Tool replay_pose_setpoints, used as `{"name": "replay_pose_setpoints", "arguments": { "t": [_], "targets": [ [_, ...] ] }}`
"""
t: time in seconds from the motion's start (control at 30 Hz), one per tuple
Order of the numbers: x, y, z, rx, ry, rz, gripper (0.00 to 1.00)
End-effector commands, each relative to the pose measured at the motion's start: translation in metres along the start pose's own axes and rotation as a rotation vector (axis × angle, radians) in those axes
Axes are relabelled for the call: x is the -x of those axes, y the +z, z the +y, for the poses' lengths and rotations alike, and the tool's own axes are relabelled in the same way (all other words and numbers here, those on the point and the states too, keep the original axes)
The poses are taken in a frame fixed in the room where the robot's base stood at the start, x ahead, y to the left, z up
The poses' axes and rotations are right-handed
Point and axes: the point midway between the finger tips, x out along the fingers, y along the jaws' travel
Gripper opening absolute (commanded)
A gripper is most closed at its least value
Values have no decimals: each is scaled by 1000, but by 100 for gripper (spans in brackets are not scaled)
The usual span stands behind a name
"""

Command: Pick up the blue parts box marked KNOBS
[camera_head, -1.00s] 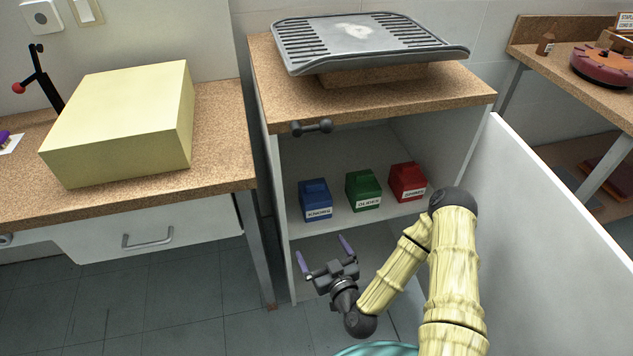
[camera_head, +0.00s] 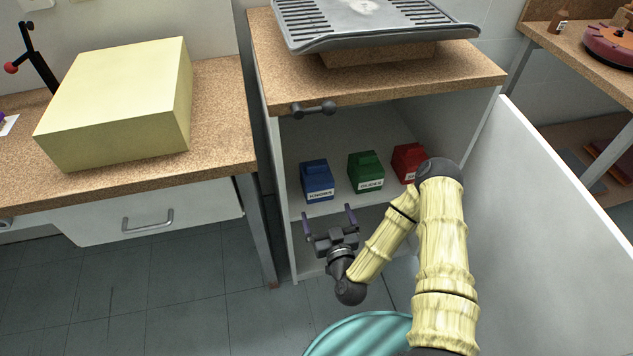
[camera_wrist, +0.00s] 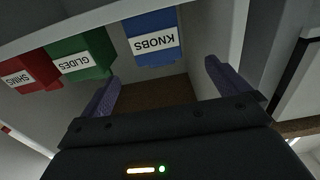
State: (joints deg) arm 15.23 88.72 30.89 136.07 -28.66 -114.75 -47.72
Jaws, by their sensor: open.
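The blue parts box (camera_head: 317,178) stands on the cabinet shelf, leftmost of three boxes, with a white label on its front. In the wrist view the blue box (camera_wrist: 152,40) appears upside down and its label reads KNOBS. My gripper (camera_head: 329,220) is open and empty, in front of and a little below the blue box. In the wrist view my gripper (camera_wrist: 163,85) has its two purple fingers apart, with the blue box beyond and between their lines. The fingers do not touch it.
A green GLIDES box (camera_head: 366,172) and a red box (camera_head: 408,163), labelled SHIMS in the wrist view, stand to the right on the shelf. The open white door (camera_head: 540,210) bounds the right side. A dumbbell-shaped knob (camera_head: 313,108) juts from the countertop edge above.

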Motion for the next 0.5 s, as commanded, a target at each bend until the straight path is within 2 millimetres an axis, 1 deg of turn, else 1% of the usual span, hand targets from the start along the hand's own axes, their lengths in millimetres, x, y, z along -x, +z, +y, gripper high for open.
{"name": "replay_pose_setpoints", "arguments": {
  "t": [0.03,0.17,0.2,0.5],
  "targets": [
    [-7,0,-2,6,-5,4,100],
    [-24,-2,-1,3,-2,8,100],
    [-31,0,0,1,2,5,100],
    [-82,0,0,-1,2,4,100]
  ]
}}
